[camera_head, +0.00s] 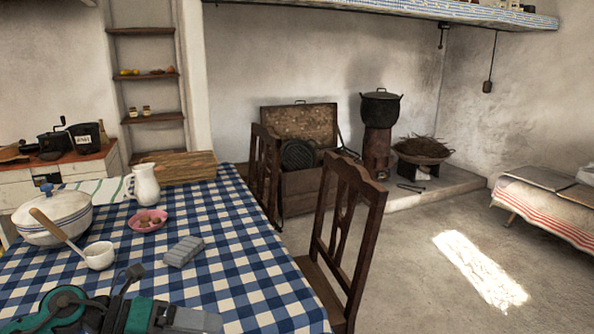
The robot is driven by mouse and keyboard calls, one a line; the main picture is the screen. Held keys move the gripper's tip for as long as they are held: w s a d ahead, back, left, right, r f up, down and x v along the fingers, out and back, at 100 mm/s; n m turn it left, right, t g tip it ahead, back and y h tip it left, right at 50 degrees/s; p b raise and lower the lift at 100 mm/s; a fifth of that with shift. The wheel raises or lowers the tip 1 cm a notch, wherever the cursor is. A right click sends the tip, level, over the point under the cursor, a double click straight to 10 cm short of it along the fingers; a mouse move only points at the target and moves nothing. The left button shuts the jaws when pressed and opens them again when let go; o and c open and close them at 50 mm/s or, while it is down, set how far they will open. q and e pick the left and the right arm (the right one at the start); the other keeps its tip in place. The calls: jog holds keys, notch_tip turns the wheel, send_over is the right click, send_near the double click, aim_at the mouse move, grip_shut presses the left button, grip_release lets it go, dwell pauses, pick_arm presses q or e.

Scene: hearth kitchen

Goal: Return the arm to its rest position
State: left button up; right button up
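My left arm shows at the bottom left, in teal and dark grey, low over the near part of the table. Its grey end (192,319) points right, and I cannot make out the fingers or anything between them. My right gripper is not in view. The table (255,290) has a blue and white checked cloth. A small grey block-like object (183,251) lies on the cloth beyond the arm, apart from it.
Open floor (430,300) lies further right.

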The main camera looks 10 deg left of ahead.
pick_arm(q)
jog(key=d+r+n+t+h+p, duration=0.1)
jog(key=d+r+n+t+h, duration=0.15)
jog(key=d+n+t, duration=0.45)
jog(key=s+a+f+n+y+p, duration=0.1)
jog(key=s+a+f+n+y, duration=0.1)
jog(key=s+f+n+y, duration=0.4)
jog(key=s+a+f+n+y+p, duration=0.1)
jog(key=s+f+n+y, duration=0.5)
jog(key=f+n, duration=0.6)
jog(key=n+p, duration=0.1)
jog(key=n, duration=0.8)
jog(key=shift+s+a+g, duration=0.35)
jog(key=shift+s+g, duration=0.05)
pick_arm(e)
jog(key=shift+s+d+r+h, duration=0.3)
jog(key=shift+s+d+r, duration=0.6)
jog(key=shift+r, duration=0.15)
